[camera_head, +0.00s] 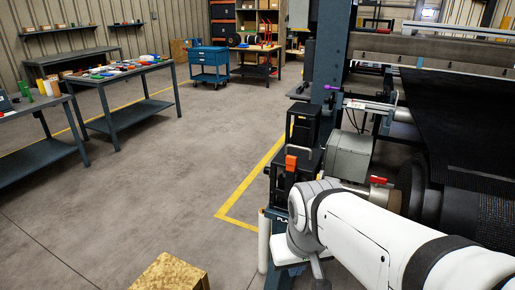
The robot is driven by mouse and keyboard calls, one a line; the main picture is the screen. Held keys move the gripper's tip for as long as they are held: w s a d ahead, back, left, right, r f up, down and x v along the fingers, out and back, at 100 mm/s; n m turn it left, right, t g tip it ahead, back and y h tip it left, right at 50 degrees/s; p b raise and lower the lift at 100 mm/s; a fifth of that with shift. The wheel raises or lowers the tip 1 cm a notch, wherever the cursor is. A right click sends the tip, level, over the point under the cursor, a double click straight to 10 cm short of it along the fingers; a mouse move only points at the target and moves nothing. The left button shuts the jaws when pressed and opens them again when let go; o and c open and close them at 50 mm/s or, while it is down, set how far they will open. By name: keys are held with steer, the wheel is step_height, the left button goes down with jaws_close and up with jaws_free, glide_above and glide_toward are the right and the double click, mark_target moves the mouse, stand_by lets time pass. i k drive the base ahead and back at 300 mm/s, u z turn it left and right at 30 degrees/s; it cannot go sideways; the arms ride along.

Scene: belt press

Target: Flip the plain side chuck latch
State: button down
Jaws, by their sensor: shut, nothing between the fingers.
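A black block assembly (306,124) stands on a dark post at the near left end of the press. An orange-red tab (291,163) stands upright on its front, beside a bent metal loop (300,150). A label starting "PLA" (281,219) shows below, partly covered by my arm. A red lever (378,180) lies about level by the roll's shaft, to the right. I cannot tell for certain which piece is the plain side chuck latch. My white arm reaches in from the lower right, its wrist just below the orange-red tab. My gripper's fingers are hidden behind the wrist.
A grey box (349,156) and the dark roll (470,205) sit close to my arm. Yellow floor lines (237,200) edge the press. A wooden crate (172,273) stands at the bottom. Workbenches (125,72) and a blue cart (209,60) are farther left. The floor between is clear.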

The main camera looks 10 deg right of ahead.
mark_target(291, 161)
steer(key=z, duration=0.15)
steer(key=i, duration=0.85)
steer(key=u, duration=0.05)
